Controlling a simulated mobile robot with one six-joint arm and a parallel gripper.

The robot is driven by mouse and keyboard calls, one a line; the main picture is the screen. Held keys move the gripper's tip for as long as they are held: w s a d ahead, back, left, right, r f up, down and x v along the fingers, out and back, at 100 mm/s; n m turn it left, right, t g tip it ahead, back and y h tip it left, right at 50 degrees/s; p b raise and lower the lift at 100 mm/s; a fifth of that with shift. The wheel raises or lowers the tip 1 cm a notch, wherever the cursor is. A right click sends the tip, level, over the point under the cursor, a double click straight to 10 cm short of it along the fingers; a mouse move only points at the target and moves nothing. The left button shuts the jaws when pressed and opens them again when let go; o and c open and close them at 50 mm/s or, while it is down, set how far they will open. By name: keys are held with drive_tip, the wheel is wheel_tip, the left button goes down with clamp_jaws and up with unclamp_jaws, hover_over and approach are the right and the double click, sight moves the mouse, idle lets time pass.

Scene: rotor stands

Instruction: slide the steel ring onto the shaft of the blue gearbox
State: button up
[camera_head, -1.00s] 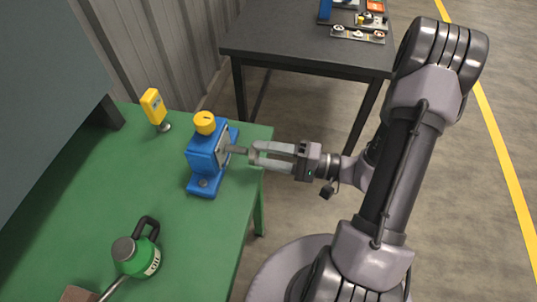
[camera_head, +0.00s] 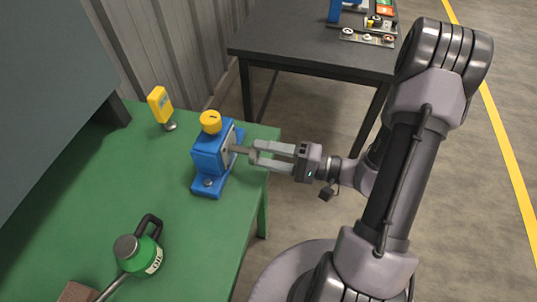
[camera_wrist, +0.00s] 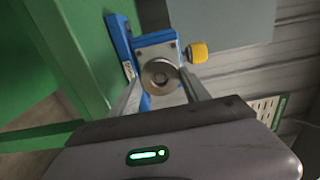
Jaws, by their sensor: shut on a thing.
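The blue gearbox (camera_head: 209,155) stands upright near the right edge of the green bench, with a yellow cap (camera_head: 210,121) on top. Its grey shaft (camera_head: 240,150) points right, toward my gripper (camera_head: 255,152). The gearbox also shows in the wrist view (camera_wrist: 158,50), behind the ring. My gripper is shut on the steel ring (camera_wrist: 159,89), which sits between the fingertips, facing the gearbox. The ring is in line with the shaft, and something round shows in its hole. I cannot tell how far the ring is over the shaft. In the head view the fingers mostly hide it.
A dark table (camera_head: 300,48) with parts stands at the back. A grey panel is at the left.

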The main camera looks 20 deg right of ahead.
sight(246, 148)
idle(0.4)
drive_tip(key=shift+b+x, duration=0.4)
drive_tip(key=shift+x, duration=1.05)
drive_tip(key=shift+w+a+b, duration=0.15)
drive_tip(key=shift+b, duration=0.25)
idle(0.4)
drive_tip(key=shift+b+x, duration=0.35)
drive_tip(key=shift+x, duration=0.55)
drive_tip(key=o, duration=1.8)
